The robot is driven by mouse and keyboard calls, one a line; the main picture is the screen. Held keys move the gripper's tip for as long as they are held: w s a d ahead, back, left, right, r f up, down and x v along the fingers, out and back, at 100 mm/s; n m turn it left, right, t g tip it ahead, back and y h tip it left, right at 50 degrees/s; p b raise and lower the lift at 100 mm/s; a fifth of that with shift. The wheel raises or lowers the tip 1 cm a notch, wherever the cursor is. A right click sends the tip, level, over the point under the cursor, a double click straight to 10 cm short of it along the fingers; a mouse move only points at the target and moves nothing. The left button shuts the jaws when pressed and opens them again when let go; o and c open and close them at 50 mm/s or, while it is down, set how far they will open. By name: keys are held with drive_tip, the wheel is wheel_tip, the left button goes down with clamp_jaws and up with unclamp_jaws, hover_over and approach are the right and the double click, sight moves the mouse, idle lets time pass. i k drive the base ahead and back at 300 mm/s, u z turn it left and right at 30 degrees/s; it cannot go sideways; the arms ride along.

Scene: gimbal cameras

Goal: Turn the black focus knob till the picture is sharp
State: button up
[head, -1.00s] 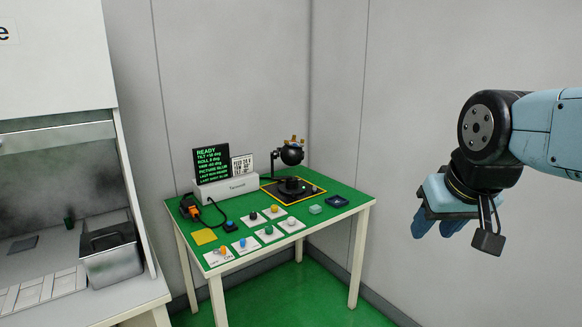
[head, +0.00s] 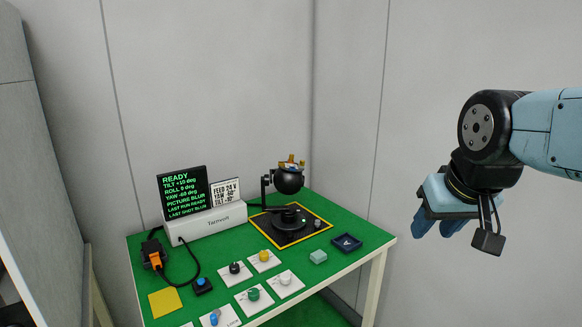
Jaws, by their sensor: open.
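A black knob (head: 234,268) sits on a white plate on the green table, among several other plates with coloured knobs; its label is too small to read. The black gimbal camera (head: 289,181) stands on a yellow-edged dark pad (head: 284,237) at the back right. The black display (head: 185,193) reads READY, TILT +10 deg, ROLL 0 deg and PICTURE BLUR; its yaw line is hard to read. My gripper (head: 447,220), with blue fingers, is open and empty in the air, right of the table and apart from the knob.
Yellow (head: 264,256), white (head: 285,279), green (head: 253,294) and blue (head: 214,318) knobs surround the black one. Walls stand close behind.

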sight(234, 268)
drive_tip(key=u, duration=0.35)
drive_tip(key=i, duration=0.8)
drive_tip(key=u, duration=0.75)
drive_tip(key=k, duration=0.85)
drive_tip(key=u, duration=0.2)
drive_tip(key=i, duration=0.9)
drive_tip(key=z, duration=0.1)
